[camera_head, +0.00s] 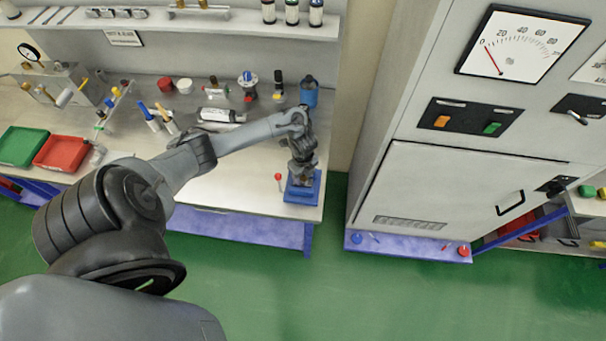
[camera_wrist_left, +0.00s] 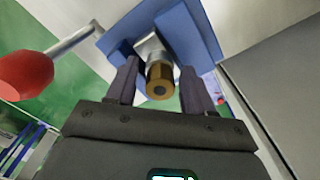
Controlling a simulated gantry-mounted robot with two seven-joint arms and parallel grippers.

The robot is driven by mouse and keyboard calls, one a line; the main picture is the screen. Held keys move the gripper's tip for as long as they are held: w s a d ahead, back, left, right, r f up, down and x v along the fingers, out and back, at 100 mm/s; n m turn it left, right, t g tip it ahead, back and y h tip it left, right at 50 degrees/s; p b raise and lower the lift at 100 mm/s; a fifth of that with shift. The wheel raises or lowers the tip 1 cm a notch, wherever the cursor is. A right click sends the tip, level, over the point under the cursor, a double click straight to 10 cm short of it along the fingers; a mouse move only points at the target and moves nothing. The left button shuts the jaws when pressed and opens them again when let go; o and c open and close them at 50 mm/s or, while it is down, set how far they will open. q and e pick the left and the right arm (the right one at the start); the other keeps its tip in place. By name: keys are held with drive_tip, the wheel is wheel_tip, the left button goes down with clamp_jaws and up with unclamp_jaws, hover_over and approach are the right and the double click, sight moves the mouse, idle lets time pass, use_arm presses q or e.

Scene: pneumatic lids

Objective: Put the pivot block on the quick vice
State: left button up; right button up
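The quick vice is a blue block (camera_head: 304,193) near the front right corner of the workbench, with a red-knobbed lever. In the left wrist view the vice (camera_wrist_left: 185,30) fills the top and its red knob (camera_wrist_left: 27,76) is at the left. A brass-and-silver round piece (camera_wrist_left: 160,82), which looks like the pivot block, is at the vice, between my fingers. My left gripper (camera_head: 301,172) is right above the vice. In the wrist view its fingers (camera_wrist_left: 160,75) stand apart, with small gaps beside the piece. The exact seating is hidden. My right gripper is not visible.
Bottles and small parts stand behind the vice, including a blue canister (camera_head: 309,93). A green tray (camera_head: 20,147) and a red tray (camera_head: 62,153) lie at the bench's left. A tall grey cabinet (camera_head: 440,195) stands to the right, past a gap of green floor.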

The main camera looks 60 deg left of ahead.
use_arm(q)
drive_tip(key=shift+o, duration=0.2)
drive_tip(key=shift+r, duration=0.25)
wheel_tip(320, 180, up, 11)
drive_tip(key=p, duration=0.4)
drive_tip(key=w+d+f+n+t+h, duration=0.15)
drive_tip(key=d+t, duration=0.35)
drive_tip(key=d, duration=2)
drive_tip(key=s+r+n+g+y, duration=0.1)
drive_tip(key=s+r+n, duration=0.8)
drive_tip(key=s+n, duration=0.3)
drive_tip(key=shift+s+r+n, duration=0.3)
drive_tip(key=shift+s+n, duration=0.05)
drive_tip(key=shift+s, duration=0.65)
